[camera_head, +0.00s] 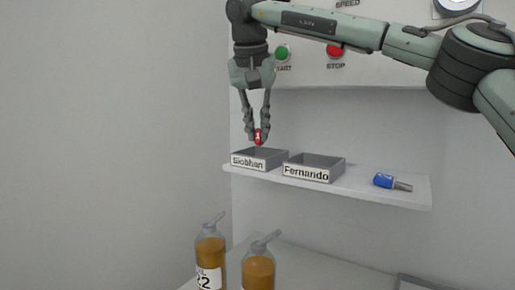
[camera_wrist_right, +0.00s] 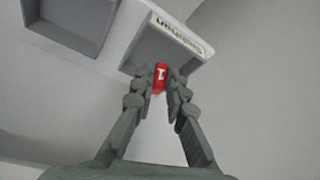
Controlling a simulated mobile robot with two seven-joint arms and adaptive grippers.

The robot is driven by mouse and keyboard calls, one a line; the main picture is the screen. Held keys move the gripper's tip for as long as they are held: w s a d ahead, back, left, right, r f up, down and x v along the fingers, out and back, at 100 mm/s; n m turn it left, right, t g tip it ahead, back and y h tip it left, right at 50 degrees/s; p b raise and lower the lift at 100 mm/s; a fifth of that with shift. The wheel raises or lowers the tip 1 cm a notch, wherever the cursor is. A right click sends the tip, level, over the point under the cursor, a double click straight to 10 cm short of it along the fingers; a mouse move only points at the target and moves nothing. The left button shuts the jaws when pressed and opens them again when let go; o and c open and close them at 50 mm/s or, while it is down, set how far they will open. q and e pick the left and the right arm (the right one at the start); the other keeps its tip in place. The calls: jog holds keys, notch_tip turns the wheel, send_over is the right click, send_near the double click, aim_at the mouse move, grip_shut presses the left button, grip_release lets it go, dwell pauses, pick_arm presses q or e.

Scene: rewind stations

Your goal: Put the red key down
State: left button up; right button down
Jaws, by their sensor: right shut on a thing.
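My right gripper (camera_head: 257,134) is shut on the red key (camera_head: 258,137), which carries a white mark. In the head view it hangs pointing down just above the tray labelled Siobhan (camera_head: 248,163). In the right wrist view the red key (camera_wrist_right: 160,76) sits between the fingertips (camera_wrist_right: 166,78), in front of the open Siobhan tray (camera_wrist_right: 183,35). I cannot tell whether the key touches the tray. The tray labelled Fernando (camera_head: 306,172) stands to its right on the white shelf (camera_head: 360,194). My left gripper is not in view.
A blue key (camera_head: 384,181) lies on the shelf's right part. Two bottles of amber liquid, one left (camera_head: 210,250) and one right (camera_head: 258,271), stand on a lower surface. A panel with a green button (camera_head: 282,52) and a red button (camera_head: 335,50) is above.

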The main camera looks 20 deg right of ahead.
aim_at(257, 143)
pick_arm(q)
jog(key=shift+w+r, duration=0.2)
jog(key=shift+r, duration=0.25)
pick_arm(e)
jog(key=shift+f, duration=1.9)
jog(key=shift+f, duration=0.15)
jog(key=c, duration=1.5)
grip_release()
jog(key=shift+c, duration=0.2)
